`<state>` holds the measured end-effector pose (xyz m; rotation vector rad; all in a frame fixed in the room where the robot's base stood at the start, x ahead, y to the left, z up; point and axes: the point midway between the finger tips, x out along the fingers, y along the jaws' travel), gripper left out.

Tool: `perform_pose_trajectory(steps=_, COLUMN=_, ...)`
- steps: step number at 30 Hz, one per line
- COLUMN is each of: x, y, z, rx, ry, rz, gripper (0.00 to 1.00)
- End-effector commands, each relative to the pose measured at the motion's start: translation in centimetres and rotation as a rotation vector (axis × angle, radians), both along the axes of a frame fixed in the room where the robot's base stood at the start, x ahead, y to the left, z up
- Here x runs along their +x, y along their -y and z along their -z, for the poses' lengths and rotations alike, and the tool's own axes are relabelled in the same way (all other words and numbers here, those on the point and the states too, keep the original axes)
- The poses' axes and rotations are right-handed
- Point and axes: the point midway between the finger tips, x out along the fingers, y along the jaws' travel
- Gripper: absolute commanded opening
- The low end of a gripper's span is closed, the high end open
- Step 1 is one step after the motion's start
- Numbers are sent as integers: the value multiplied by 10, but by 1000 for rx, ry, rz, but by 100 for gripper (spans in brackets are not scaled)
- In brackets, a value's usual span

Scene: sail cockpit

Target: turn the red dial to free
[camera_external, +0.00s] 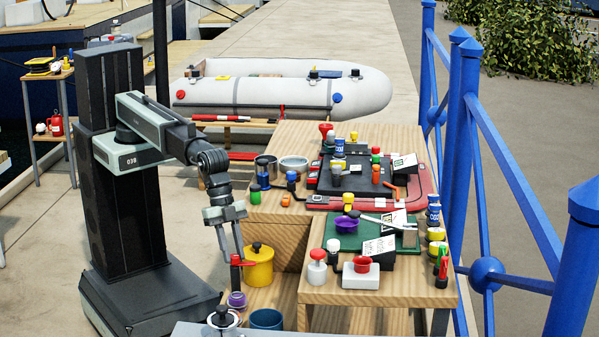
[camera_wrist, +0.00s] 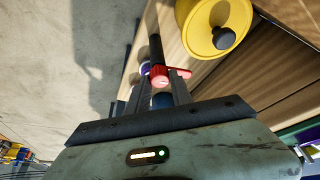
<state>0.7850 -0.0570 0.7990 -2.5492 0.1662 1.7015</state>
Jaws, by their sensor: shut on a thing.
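A red dial (camera_external: 362,264) sits on a white box on the low front wooden bench in the external view. Its markings are too small to read. My gripper (camera_external: 233,257) is well to the left of it, pointing down, beside the front bench. It is shut on a red and black piece (camera_external: 237,275), with a red top, a short red side arm and a dark stem. The wrist view shows this red and black piece (camera_wrist: 155,47) between the fingertips (camera_wrist: 166,82). The red dial is not seen in the wrist view.
A yellow pot (camera_external: 258,268) stands just right of my gripper, with a purple jar (camera_external: 237,299) below. A red-topped white knob (camera_external: 317,268) stands left of the dial. The green tray (camera_external: 400,238) and several small cans crowd the bench behind. A blue railing (camera_external: 462,130) runs along the right.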

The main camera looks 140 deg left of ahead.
Motion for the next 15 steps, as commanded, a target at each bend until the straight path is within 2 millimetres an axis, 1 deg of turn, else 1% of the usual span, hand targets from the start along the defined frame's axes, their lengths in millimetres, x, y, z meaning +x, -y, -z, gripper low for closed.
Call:
perform_pose_trajectory(steps=6, x=0, y=0, z=0, rx=0, ry=-2, rz=52, gripper=0)
perform_pose_trajectory(steps=15, x=-1, y=0, z=0, rx=-1, ry=-2, rz=64, gripper=0)
